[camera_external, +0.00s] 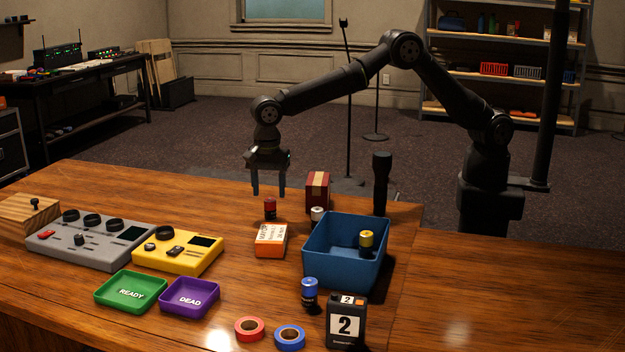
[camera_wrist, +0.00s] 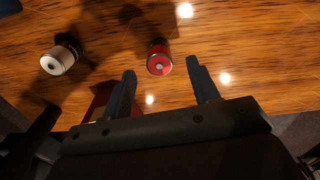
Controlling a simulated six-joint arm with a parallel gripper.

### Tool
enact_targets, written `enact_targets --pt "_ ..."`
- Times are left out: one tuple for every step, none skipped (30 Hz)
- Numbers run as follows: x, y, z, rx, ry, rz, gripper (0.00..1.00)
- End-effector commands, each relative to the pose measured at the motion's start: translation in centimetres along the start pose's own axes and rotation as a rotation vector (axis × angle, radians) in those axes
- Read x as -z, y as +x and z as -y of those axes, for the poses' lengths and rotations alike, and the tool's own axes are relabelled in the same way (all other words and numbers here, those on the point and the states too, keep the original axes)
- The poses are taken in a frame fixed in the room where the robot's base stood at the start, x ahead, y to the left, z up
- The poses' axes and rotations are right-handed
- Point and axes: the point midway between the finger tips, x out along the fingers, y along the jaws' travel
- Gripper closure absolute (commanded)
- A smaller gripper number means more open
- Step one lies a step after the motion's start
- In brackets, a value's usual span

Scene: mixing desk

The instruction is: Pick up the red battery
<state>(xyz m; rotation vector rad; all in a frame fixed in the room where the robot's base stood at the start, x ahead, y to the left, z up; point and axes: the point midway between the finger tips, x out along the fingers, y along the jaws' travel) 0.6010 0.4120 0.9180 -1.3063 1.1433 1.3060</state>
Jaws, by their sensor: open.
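The red battery (camera_external: 270,209) stands upright on the wooden desk, behind a small orange and white box. In the wrist view the red battery (camera_wrist: 159,60) shows just beyond my fingertips, between their lines and nearer the left finger. My gripper (camera_external: 269,192) points down above the desk, close over the red battery, and is open with nothing between its fingers. The fingers also show in the wrist view (camera_wrist: 162,72). I see no contact between them and the battery.
A white battery (camera_external: 317,214) stands right of the red one, near a dark red box (camera_external: 318,190). The orange box (camera_external: 271,240) is in front. A blue bin (camera_external: 345,275) holds a yellow-topped battery (camera_external: 366,241). A blue battery (camera_external: 309,292) and green (camera_external: 131,310) and purple (camera_external: 189,314) trays stand nearer.

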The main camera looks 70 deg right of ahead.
Motion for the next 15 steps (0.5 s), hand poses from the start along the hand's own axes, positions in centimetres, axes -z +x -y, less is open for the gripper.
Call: enact_targets --pt "0.1 0.5 -0.1 -0.002 0.000 -0.001 0.45" --pt "0.1 0.8 -0.1 -0.003 0.000 -0.001 0.45" --pt "0.1 1.3 -0.1 -0.002 0.000 -0.001 0.45" --pt "0.2 1.7 -0.1 -0.002 0.000 -0.001 0.45" --pt "0.2 2.2 -0.2 -0.003 0.000 -0.001 0.45" --pt "0.3 2.9 -0.2 -0.003 0.000 -0.001 0.45" --pt "0.3 3.4 -0.2 -0.003 0.000 -0.001 0.45" --pt "0.3 3.9 -0.2 -0.003 0.000 -0.001 0.45" --pt "0.2 4.3 -0.2 -0.002 0.000 -0.001 0.45" --pt "0.2 4.6 -0.2 -0.001 0.000 0.000 0.45" --pt "0.2 4.8 -0.2 0.000 0.000 0.000 0.45" --pt "0.2 4.9 -0.2 0.001 0.000 0.001 0.45" --pt "0.2 4.9 -0.2 0.001 0.000 0.001 0.45" --pt "0.2 4.9 -0.2 0.001 0.000 0.001 0.45" --pt "0.2 4.9 -0.2 0.001 -0.001 0.001 0.45"
